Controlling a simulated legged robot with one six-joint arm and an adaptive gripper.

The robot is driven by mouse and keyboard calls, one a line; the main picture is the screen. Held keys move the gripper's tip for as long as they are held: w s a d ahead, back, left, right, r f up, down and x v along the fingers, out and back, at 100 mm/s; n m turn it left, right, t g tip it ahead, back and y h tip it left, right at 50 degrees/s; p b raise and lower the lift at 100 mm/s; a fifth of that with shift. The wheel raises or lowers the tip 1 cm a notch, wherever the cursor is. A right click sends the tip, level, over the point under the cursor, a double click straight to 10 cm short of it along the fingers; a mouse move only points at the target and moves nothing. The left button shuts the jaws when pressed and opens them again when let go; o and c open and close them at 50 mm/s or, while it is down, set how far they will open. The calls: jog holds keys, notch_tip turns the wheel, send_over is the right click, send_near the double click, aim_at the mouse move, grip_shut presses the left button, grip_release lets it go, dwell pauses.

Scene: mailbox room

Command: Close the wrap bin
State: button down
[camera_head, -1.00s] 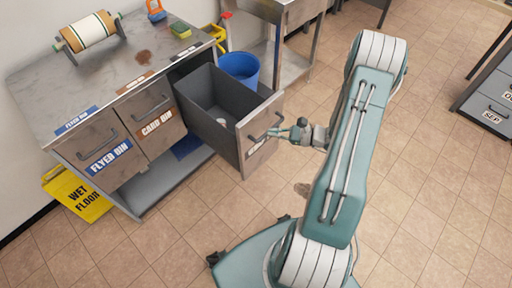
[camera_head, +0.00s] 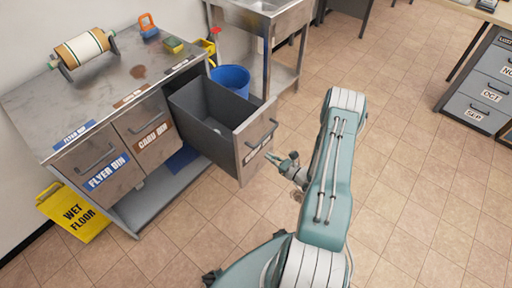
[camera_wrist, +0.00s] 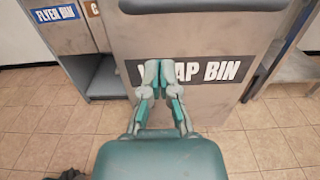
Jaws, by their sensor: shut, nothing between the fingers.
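The wrap bin (camera_head: 196,112) is a deep grey drawer, pulled well out of the metal counter and open at the top. Its steel front panel (camera_wrist: 195,40) fills the upper middle of the wrist view, with a black "WRAP BIN" label (camera_wrist: 210,71). Its bar handle (camera_head: 259,142) shows in the head view. My gripper (camera_head: 274,158) is shut and empty, just in front of the panel's lower part. In the wrist view my gripper (camera_wrist: 158,70) covers part of the label's first letters. I cannot tell whether the fingertips touch the panel.
The shut flyer bin (camera_head: 97,160) and card bin (camera_head: 146,127) are left of the wrap bin. A blue bucket (camera_head: 231,78) stands behind it, beside a steel sink stand (camera_head: 268,20). A yellow wet floor sign (camera_head: 72,212) stands at left. The tiled floor (camera_head: 400,200) at right is clear.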

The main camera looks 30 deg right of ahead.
jog(key=x, duration=0.7)
jog(key=shift+d+f, duration=0.1)
jog(key=shift+d, duration=0.05)
jog(key=shift+a, duration=0.2)
